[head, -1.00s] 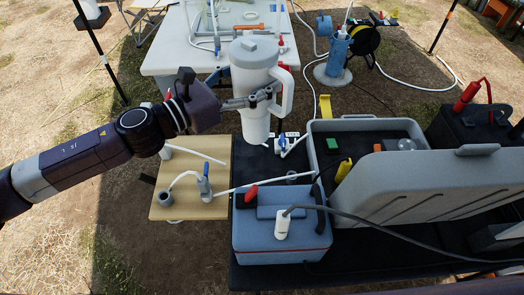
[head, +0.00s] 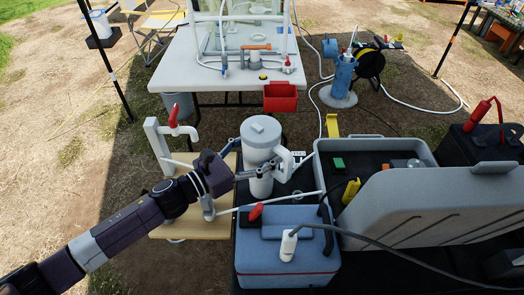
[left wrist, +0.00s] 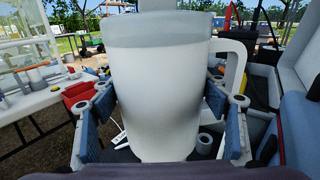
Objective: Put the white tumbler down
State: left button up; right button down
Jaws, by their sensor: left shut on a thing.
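The white tumbler (head: 261,140), with a grey lid and a side handle, is upright in the head view, above or on the black surface between the wooden board and the grey case. My left gripper (head: 264,172) is shut around its body from the left. In the left wrist view the tumbler (left wrist: 158,95) fills the middle, between the two blue-padded fingers (left wrist: 160,115), its handle at right. I cannot tell whether its base touches the black surface. My right gripper is not in view.
A blue cooler (head: 286,258) stands just in front of the tumbler. The open grey case (head: 372,128) is to its right. A wooden board (head: 195,231) with a white tap stand (head: 158,150) lies to the left. A white table (head: 185,68) with a red bin (head: 281,97) is behind.

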pick_arm(q)
jog(key=shift+f, duration=0.45)
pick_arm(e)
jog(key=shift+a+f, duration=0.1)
pick_arm(q)
jog(key=o, duration=1.3)
jog(key=shift+f, duration=0.15)
jog(key=shift+c, duration=0.2)
jog(key=o, duration=0.3)
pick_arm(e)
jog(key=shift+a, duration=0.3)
pick_arm(q)
jog(key=shift+o, duration=0.2)
jog(key=b+v, duration=0.2)
jog(key=v, duration=0.8)
jog(key=shift+s+a+b, duration=0.2)
jog(key=shift+a+b, duration=0.15)
jog(key=shift+s+a, duration=0.4)
jog(key=shift+a, duration=0.1)
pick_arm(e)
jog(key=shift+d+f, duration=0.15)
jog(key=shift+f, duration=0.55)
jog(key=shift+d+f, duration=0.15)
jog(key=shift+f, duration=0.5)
